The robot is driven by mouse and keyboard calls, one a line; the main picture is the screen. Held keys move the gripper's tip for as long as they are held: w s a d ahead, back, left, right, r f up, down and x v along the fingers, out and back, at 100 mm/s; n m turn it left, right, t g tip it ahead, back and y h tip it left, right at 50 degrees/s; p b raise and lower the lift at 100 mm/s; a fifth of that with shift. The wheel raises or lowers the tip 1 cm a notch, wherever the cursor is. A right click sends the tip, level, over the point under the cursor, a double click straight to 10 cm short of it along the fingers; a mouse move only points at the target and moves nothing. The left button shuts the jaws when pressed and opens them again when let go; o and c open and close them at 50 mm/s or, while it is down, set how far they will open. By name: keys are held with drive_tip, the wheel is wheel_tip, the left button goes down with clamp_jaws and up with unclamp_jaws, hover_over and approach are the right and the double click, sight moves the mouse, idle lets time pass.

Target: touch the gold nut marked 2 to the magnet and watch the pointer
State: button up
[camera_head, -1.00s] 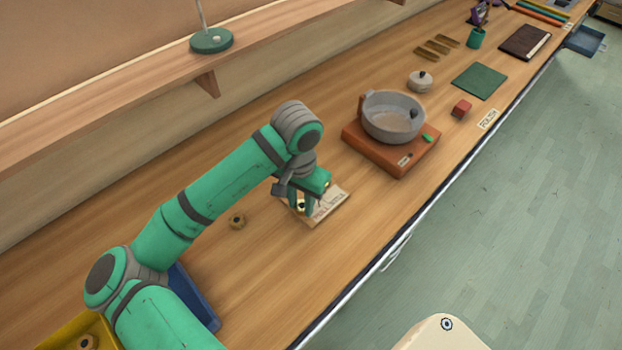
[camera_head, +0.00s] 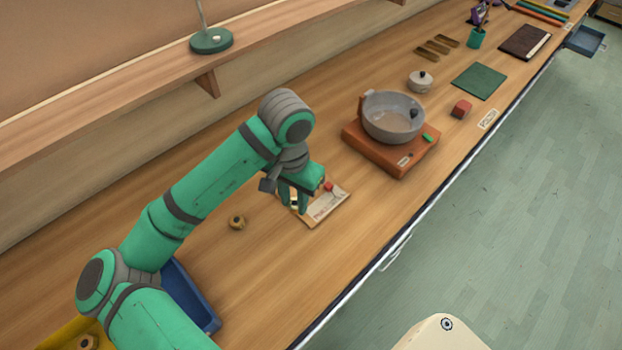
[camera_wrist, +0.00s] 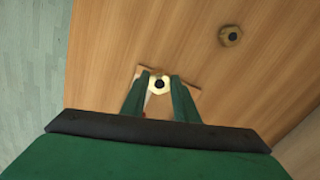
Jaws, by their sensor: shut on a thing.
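My gripper (camera_head: 294,206) is shut on a gold nut, which shows in the wrist view (camera_wrist: 159,85) as a pale gold hexagon with a dark centre between the green fingertips. Any number on it cannot be read. The gripper is over the left part of a small board (camera_head: 326,208) with a printed label. A small red piece (camera_head: 328,187) stands at the board's far right side, apart from the held nut; it may be the magnet. I cannot make out a pointer; my fingers hide part of the board.
Another nut (camera_head: 237,222) lies on the bench to the left; it also shows in the wrist view (camera_wrist: 230,36). A blue tray (camera_head: 190,299) and a yellow tray (camera_head: 56,335) are near my arm. A grey bowl (camera_head: 393,118) stands on an orange-brown base to the right.

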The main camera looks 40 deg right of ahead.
drive_tip(key=shift+r, duration=2.3)
